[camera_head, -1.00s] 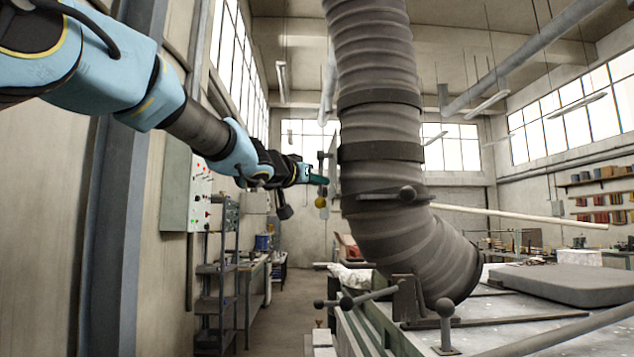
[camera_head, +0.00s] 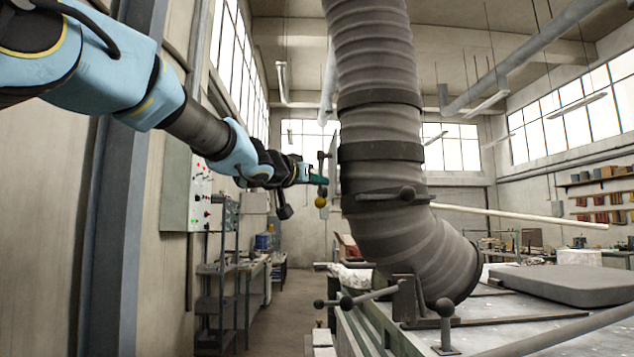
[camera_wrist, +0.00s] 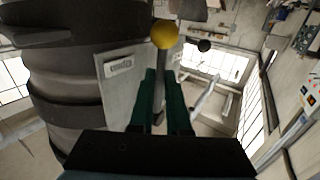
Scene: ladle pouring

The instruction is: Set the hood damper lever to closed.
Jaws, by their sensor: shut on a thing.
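The hood damper lever has a yellow ball knob (camera_head: 320,202), which hangs just below my gripper (camera_head: 318,180) in the head view, left of the big grey duct. In the wrist view the yellow knob (camera_wrist: 164,34) shows beyond the fingertips. My gripper's two green fingers (camera_wrist: 160,80) are shut on the lever's thin shaft, which is mostly hidden between them. A grey plate with a small label (camera_wrist: 118,65) stands beside the fingers on the duct side. The label is too small to read.
The ribbed grey duct (camera_head: 380,130) with dark bands stands close to the right of my gripper. A wall panel with lights (camera_head: 190,190) and a metal shelf (camera_head: 217,270) are at the left. A workbench (camera_head: 540,325) fills the lower right. The aisle floor is clear.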

